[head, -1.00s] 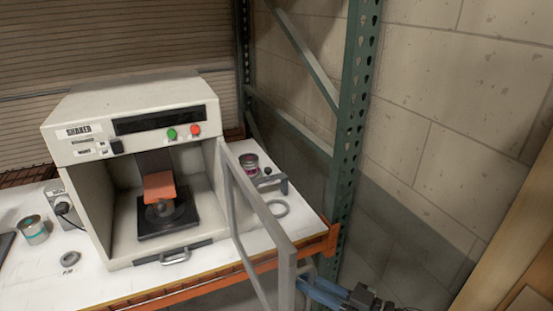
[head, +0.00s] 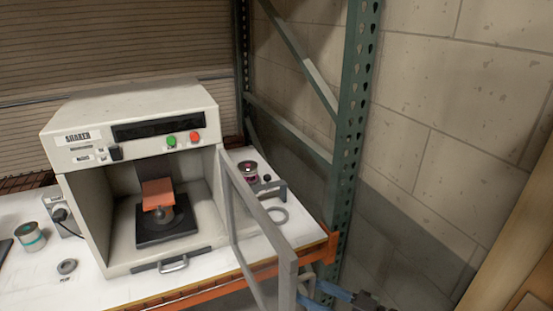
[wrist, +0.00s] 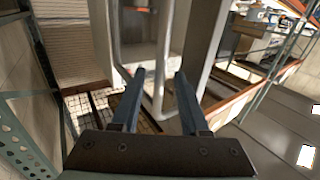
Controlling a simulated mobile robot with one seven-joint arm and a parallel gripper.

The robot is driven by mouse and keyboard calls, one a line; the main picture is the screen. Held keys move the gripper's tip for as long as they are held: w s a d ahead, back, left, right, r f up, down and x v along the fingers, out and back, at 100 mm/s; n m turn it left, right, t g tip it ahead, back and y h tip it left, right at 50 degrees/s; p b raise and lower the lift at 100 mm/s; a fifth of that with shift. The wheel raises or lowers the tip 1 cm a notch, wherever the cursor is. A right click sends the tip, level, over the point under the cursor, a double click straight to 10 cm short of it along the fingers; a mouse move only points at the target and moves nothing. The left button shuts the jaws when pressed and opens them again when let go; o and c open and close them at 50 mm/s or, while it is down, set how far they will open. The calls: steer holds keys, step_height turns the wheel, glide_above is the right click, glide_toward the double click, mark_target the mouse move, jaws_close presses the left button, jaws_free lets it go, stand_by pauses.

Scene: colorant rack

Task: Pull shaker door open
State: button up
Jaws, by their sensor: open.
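The white shaker (head: 85,115) stands on the shelf at left in the head view. Its grey-framed door (head: 262,208) is swung out wide on the right side, so the chamber is exposed. My gripper (head: 318,294) is at the lower right, beside the door's outer edge and handle, partly cut off by the frame. In the wrist view, my gripper (wrist: 158,78) has its two blue fingers apart. A grey upright bar of the door (wrist: 160,85) shows between them. Contact with either finger cannot be made out.
An orange clamp and black plate (head: 166,226) sit inside the shaker. A small can (head: 248,172) and a ring (head: 278,215) lie on the shelf behind the door. A green rack post (head: 352,130) rises at right, before a block wall (head: 455,90).

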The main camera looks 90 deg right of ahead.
steer(key=b+v, duration=0.2)
steer(key=v, duration=1)
steer(key=shift+s+a, duration=0.15)
steer(key=shift+s, duration=0.15)
